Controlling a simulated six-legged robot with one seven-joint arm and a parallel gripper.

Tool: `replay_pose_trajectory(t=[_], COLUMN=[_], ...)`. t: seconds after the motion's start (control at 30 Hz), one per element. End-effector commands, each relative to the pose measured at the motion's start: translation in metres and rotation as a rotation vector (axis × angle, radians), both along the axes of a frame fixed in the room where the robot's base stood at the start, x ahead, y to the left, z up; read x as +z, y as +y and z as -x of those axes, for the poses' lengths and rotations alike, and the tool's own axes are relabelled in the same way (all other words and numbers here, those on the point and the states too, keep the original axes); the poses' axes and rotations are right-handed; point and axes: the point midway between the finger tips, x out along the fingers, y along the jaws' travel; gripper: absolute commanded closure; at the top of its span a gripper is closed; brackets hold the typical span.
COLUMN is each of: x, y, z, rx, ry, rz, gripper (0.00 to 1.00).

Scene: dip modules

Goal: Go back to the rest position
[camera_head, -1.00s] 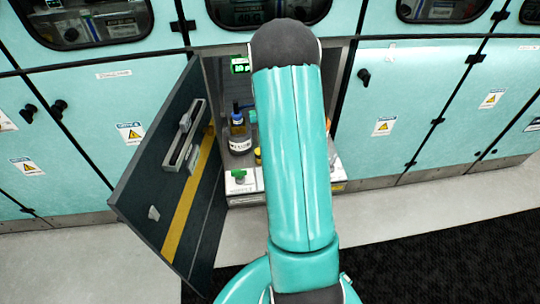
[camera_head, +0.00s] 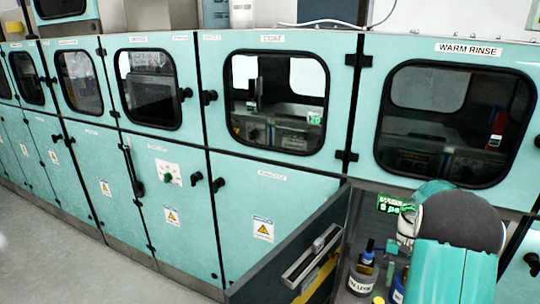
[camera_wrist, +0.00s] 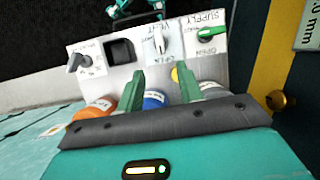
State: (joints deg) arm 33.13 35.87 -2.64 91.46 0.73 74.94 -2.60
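My gripper (camera_wrist: 160,85) shows in the wrist view as two green fingers standing apart, with nothing between them. A white control panel (camera_wrist: 125,78) lies beyond the fingertips, with a green handle (camera_wrist: 211,34) by the labels SUPPLY and OPEN and a white handle (camera_wrist: 161,40) by VENT. In the head view my arm rises at the lower right, in front of the open cabinet, and hides part of its inside; my gripper is not visible there.
The open dark cabinet door (camera_head: 290,245) stands left of my arm. Bottles (camera_head: 362,275) stand inside the cabinet. Bottle tops, one orange (camera_wrist: 98,105), show near my fingers. Teal cabinets with windows (camera_head: 278,100) line the wall. Grey floor (camera_head: 40,255) is clear at the left.

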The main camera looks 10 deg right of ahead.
Motion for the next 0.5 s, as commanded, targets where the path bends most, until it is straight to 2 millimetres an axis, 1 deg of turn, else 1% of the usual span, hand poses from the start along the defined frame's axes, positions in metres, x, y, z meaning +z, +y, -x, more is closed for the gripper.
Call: replay_pose_trajectory(t=[0.07, 0.17, 0.33, 0.5], x=[0.012, 0.035, 0.084, 0.126], y=[0.008, 0.026, 0.072, 0.118], z=[-0.002, -0.005, -0.004, 0.007], rx=[0.014, 0.045, 0.116, 0.188], ry=[-0.019, -0.060, -0.157, -0.261], rz=[0.011, 0.035, 0.086, 0.132], gripper=[0.64, 0.64, 0.64, 0.64])
